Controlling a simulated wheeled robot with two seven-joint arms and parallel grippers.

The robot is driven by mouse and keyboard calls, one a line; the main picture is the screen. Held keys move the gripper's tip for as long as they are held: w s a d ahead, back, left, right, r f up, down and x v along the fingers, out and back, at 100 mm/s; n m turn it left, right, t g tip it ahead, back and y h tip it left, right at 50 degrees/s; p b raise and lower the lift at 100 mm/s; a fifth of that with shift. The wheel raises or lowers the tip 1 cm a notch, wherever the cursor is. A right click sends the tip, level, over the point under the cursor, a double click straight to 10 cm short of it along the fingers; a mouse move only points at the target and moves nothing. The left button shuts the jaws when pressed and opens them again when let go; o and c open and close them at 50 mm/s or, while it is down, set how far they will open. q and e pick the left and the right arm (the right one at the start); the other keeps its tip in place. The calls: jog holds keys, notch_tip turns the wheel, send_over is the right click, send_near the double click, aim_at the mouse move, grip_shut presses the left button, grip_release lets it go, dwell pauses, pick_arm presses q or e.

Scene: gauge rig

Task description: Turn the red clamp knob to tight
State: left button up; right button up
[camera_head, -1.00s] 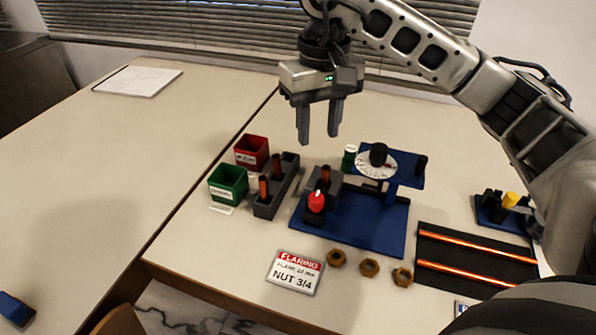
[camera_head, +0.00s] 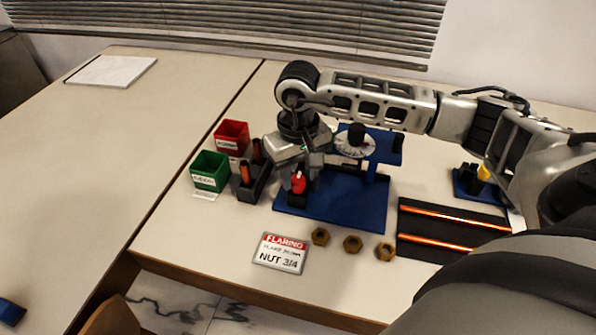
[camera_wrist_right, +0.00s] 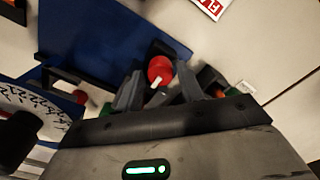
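The red clamp knob (camera_head: 298,184) stands on the front left of the blue rig base (camera_head: 345,203). It also shows in the right wrist view (camera_wrist_right: 160,69), with a white pointer mark on it. My right gripper (camera_head: 299,168) is just above and behind the knob, pointing down. In the right wrist view its two fingers (camera_wrist_right: 153,80) are apart, one on each side of the knob's near edge. I cannot tell whether they touch it. The clamp block behind the knob is largely hidden by the gripper. My left gripper is not in view.
A white dial (camera_head: 355,143) stands on the rig close to my right forearm. A dark holder with copper tubes (camera_head: 252,180), a green bin (camera_head: 209,171) and a red bin (camera_head: 231,136) are left. Brass nuts (camera_head: 352,244) and a sign (camera_head: 281,253) lie in front.

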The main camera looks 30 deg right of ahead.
jog(key=shift+f, duration=0.2)
jog(key=shift+c, duration=0.3)
jog(key=c, duration=0.6)
jog(key=shift+c, duration=0.2)
